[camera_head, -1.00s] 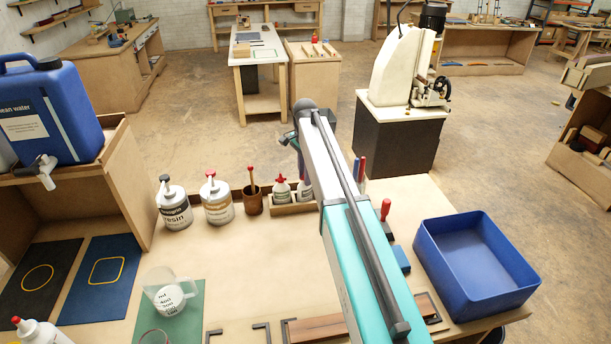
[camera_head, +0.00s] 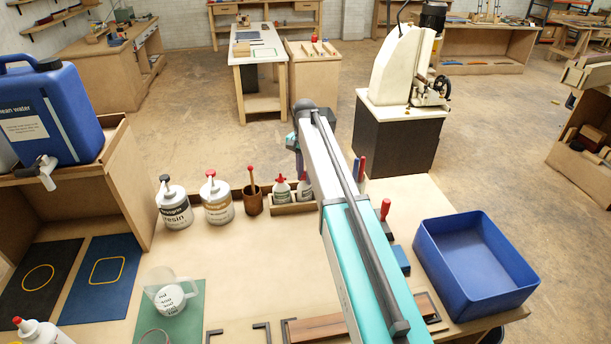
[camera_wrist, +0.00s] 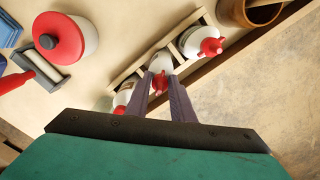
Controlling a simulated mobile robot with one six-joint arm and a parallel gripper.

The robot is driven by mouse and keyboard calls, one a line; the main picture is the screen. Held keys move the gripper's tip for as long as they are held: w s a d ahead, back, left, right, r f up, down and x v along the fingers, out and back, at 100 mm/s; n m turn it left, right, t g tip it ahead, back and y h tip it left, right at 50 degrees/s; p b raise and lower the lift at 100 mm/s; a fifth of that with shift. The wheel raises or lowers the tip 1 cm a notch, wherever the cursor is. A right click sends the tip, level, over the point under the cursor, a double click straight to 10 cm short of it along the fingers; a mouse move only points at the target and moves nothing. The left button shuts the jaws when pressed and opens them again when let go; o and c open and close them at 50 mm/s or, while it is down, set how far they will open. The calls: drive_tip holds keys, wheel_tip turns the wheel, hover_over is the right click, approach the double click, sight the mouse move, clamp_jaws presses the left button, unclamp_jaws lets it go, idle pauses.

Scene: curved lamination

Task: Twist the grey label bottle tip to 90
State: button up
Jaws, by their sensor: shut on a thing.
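Small white bottles with red tips stand in a wooden rack (camera_wrist: 128,74). In the wrist view my gripper (camera_wrist: 161,86) is shut on the red tip (camera_wrist: 159,82) of the middle bottle (camera_wrist: 161,62), which stands in its compartment. Another bottle (camera_wrist: 190,42) stands beside it, toward the brown cup; a third bottle (camera_wrist: 122,98) is on the other side, partly hidden by my gripper. In the head view one bottle (camera_head: 281,192) shows clearly; my arm covers much of the rack. I cannot tell which label is grey.
A brown cup (camera_head: 253,201) with a red-topped brush, two pump bottles (camera_head: 217,203) and a measuring cup (camera_head: 170,296) stand left of the rack. A blue bin (camera_head: 475,262) is at the right. The middle of the table is clear.

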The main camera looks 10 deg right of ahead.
drive_tip(key=shift+s+f, duration=0.15)
drive_tip(key=shift+o, duration=0.3)
drive_tip(key=shift+d+n, duration=0.1)
drive_tip(key=shift+n, duration=2.2)
drive_tip(key=shift+o, duration=0.2)
drive_tip(key=shift+n+p, duration=0.3)
drive_tip(key=shift+n, duration=2.1)
drive_tip(key=shift+o, duration=0.2)
drive_tip(key=shift+o, duration=0.3)
drive_tip(key=n, duration=0.4)
drive_tip(key=shift+n, duration=0.4)
